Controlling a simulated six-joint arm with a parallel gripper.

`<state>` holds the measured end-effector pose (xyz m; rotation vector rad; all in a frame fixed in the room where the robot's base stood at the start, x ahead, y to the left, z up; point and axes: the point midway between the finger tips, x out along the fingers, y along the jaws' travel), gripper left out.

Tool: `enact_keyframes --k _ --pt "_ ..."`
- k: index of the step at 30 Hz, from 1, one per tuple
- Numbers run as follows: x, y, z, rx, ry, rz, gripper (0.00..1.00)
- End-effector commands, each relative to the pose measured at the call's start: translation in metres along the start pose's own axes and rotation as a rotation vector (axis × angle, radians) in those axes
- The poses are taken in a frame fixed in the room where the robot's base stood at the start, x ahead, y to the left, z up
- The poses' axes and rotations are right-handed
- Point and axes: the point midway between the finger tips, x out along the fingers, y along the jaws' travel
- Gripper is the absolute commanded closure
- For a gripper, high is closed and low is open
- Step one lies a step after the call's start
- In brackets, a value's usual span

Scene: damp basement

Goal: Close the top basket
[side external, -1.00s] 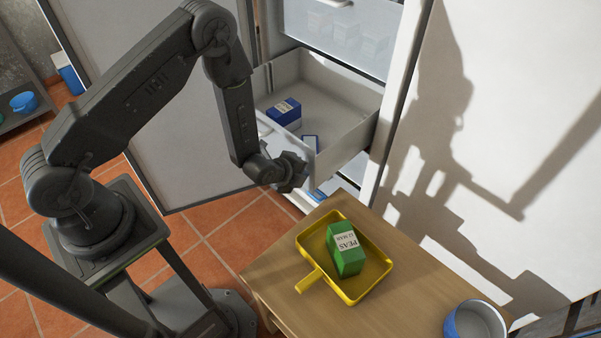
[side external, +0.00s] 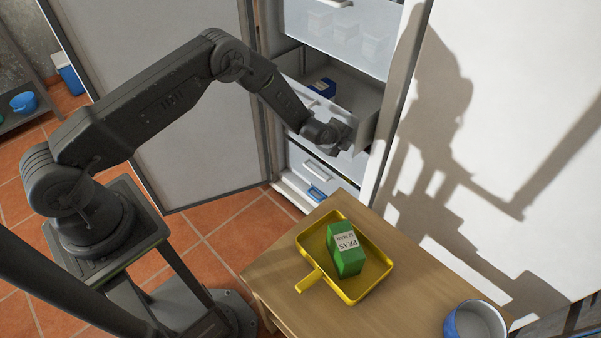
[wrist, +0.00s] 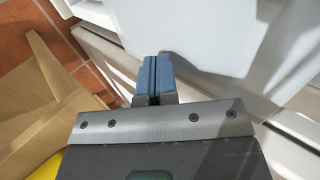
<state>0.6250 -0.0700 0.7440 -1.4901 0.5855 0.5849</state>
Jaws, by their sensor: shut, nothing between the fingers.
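A white basket (side external: 352,100) stands partly pulled out of the freezer, below a basket with a translucent front (side external: 335,45). A blue box (side external: 322,87) lies inside it. My gripper (side external: 345,148) is at the front of the pulled-out basket, near its right end. It is shut with nothing between the fingers. In the wrist view my blue-grey fingertips (wrist: 153,75) are together against or very near a pale panel (wrist: 210,35). My wrist hides part of the basket front, so exact contact cannot be told.
The freezer door (side external: 190,120) stands open at the left. A lower basket (side external: 315,170) sits inside the freezer. A wooden table (side external: 285,270) in front holds a yellow tray (side external: 355,288) with a green peas box (side external: 346,250), and a blue-and-white bowl (side external: 475,322).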

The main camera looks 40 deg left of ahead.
Motion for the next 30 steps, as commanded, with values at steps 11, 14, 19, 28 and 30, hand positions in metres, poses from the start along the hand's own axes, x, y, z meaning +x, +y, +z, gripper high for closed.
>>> enact_keyframes --k 11,14,19,28,30 --pt "0.029 -0.026 0.0 0.0 0.0 0.0 1.0" --pt "0.031 -0.029 0.0 -0.001 0.0 -0.001 1.0" --pt "0.032 -0.03 0.0 -0.001 0.0 0.0 1.0" --pt "0.031 -0.029 0.0 -0.001 0.0 0.0 1.0" --pt "0.029 -0.027 0.0 0.0 0.0 0.0 1.0"
